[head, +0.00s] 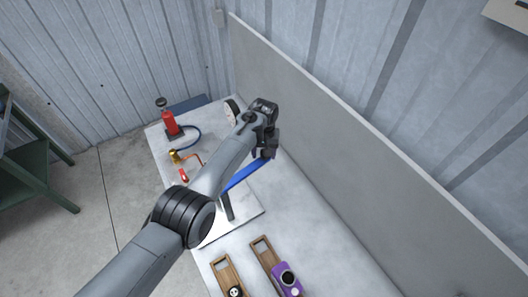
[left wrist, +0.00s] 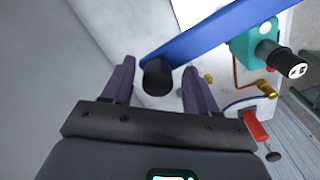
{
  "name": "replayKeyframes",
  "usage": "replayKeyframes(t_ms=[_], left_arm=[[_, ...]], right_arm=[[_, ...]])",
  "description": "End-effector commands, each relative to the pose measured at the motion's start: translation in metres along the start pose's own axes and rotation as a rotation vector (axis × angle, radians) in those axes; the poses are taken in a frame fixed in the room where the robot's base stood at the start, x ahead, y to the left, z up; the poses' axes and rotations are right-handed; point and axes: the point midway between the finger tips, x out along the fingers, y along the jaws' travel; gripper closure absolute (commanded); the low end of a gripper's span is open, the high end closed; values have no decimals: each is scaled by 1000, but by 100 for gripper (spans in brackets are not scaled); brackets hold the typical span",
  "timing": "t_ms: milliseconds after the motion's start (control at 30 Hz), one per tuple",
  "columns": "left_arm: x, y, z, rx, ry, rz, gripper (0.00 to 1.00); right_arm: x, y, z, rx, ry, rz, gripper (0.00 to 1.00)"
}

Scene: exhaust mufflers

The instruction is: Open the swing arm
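The swing arm is a long blue bar (head: 245,177) over the white base on the table. In the left wrist view the blue bar (left wrist: 215,32) runs from the middle up to the upper right. A black round knob (left wrist: 157,78) sits at its near end. My left gripper (head: 268,153) is at the bar's far end in the head view. In the left wrist view its two dark fingers (left wrist: 160,68) are apart, with the knob between them and a gap visible on both sides. Whether a finger touches the knob is unclear. My right gripper is not in view.
A red cylinder (head: 170,122) with a blue hose and a brass fitting (head: 175,156) stand at the table's far left. A teal block (left wrist: 252,45) shows beside the bar. Two wooden boards, one with a purple device (head: 287,282), lie nearer. A grey panel (head: 330,130) borders the right.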

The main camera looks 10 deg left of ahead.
Motion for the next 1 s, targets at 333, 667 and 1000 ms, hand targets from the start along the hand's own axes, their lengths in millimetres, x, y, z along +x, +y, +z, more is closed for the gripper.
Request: replayKeyframes(t_ms=[333,667,1000], left_arm=[[-13,1,0,0,1,1,42],[-65,0,0,0,3,2,42],[-104,0,0,0,1,1,42]], right_arm=[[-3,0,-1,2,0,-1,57],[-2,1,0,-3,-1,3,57],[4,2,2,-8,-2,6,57]])
